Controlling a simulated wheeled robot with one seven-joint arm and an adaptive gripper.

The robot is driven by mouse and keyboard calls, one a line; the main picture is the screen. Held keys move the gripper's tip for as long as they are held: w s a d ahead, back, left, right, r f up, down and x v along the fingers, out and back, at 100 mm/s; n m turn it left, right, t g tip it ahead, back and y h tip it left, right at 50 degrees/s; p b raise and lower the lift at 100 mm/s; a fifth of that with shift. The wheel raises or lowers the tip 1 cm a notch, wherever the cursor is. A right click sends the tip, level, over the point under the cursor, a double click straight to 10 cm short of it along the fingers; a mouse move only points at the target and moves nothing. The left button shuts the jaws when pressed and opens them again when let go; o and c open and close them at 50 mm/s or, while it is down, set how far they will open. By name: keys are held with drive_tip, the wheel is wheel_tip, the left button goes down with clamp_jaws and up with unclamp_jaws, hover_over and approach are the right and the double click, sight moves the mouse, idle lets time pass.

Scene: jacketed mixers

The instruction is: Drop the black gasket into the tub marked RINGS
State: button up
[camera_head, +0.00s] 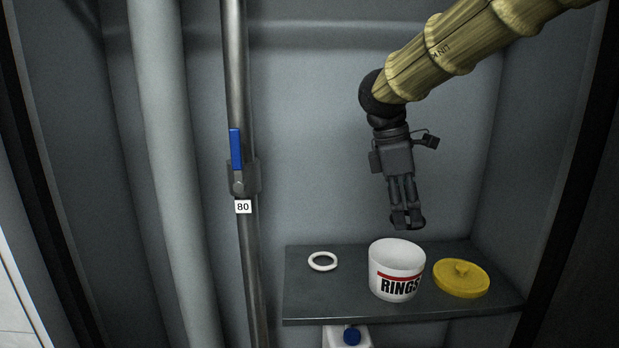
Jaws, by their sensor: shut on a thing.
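The white tub (397,284) marked RINGS stands upright on a dark shelf, with its top open. My gripper (406,221) points down above the tub, with clear space between its fingertips and the rim. It is shut on a small dark thing at the fingertips, which I take for the black gasket (408,224). The gasket's outline is hard to tell from the dark fingers. The inside floor of the tub is hidden.
The shelf (335,305) also holds a white ring (322,261) left of the tub and a yellow knobbed lid (461,278) close on its right. A pipe with a blue-handled valve (236,149), tagged 80, stands left. A blue-capped white container (351,337) is below.

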drive_tip(key=shift+f+b, duration=0.7)
drive_tip(key=shift+f, duration=0.9)
drive_tip(key=o, duration=0.8)
drive_tip(key=shift+r, duration=0.1)
drive_tip(key=v, duration=1.1)
drive_tip(key=shift+a+r, duration=0.15)
drive_tip(key=shift+r, duration=0.25)
